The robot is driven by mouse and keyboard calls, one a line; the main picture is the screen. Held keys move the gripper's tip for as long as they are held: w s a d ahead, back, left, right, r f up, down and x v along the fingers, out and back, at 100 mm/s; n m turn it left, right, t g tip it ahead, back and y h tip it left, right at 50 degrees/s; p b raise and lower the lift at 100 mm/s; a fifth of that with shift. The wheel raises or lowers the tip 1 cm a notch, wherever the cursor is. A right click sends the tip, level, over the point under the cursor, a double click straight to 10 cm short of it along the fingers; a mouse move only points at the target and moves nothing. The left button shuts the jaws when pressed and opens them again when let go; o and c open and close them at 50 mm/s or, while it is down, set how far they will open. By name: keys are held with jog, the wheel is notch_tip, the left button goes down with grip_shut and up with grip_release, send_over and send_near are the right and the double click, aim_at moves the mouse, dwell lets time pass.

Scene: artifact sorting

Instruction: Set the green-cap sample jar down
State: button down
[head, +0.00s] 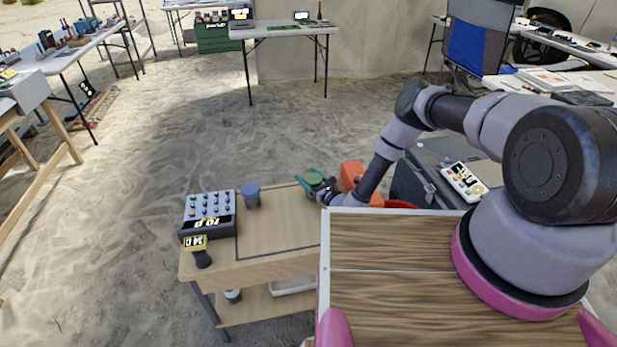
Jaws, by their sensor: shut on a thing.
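The green-cap sample jar (315,177) shows as a small green round top at the end of my arm, over the right part of the wooden cart top (280,240). My gripper (314,184), with dark teal fingers, is shut on it. The jar's body is mostly hidden by the fingers. I cannot tell whether its base touches the cart top.
A blue-capped jar (251,195), a grey device with knobs (208,212) and a small black labelled stand (201,256) occupy the cart's left side. An orange object (352,172) lies just right of my gripper. The cart's middle is clear.

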grip_release()
jog(key=shift+f, duration=0.1)
